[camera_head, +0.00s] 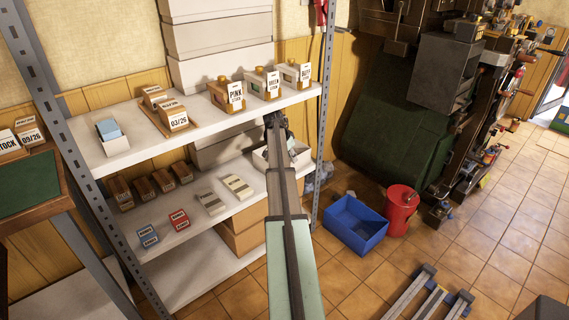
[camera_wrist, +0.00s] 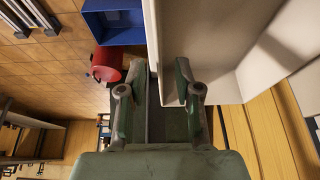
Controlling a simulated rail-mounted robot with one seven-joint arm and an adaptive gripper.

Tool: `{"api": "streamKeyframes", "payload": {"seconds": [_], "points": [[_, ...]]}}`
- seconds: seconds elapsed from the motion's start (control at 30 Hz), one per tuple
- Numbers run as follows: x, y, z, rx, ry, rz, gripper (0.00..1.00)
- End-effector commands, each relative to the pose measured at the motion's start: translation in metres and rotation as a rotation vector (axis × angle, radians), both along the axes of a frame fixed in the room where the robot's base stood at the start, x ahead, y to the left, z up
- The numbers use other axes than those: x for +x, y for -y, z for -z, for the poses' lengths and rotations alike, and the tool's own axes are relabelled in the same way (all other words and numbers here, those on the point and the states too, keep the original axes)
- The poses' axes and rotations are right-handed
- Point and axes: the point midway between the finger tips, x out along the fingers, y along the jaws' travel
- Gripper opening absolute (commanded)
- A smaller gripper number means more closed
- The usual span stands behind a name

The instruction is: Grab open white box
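The open white box (camera_head: 300,156) stands on the middle shelf at its right end, partly hidden behind my arm in the head view. In the wrist view its wall (camera_wrist: 152,35) runs up between my fingers, and its pale inside (camera_wrist: 205,45) shows to the right. My gripper (camera_wrist: 160,72) is open, one finger on each side of this wall, with gaps visible. Whether a finger touches the wall I cannot tell. In the head view my gripper (camera_head: 274,120) is small and dark, just below the top shelf's edge.
The top shelf (camera_head: 150,140) lies close above my arm, with labelled card boxes (camera_head: 235,93) on it. A grey upright post (camera_head: 325,100) stands right of the box. A blue crate (camera_head: 355,224) and red bin (camera_head: 400,207) are on the floor.

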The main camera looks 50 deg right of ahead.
Motion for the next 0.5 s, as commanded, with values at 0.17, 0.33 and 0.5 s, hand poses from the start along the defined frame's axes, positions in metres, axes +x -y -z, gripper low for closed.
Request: {"api": "streamKeyframes", "payload": {"seconds": [0.17, 0.33, 0.5], "points": [[0.0, 0.004, 0.017, 0.009, -0.003, -0.003, 0.33], [-0.001, 0.008, 0.026, 0.006, -0.001, -0.003, 0.33], [-0.003, 0.015, 0.046, 0.008, -0.003, -0.003, 0.33]]}}
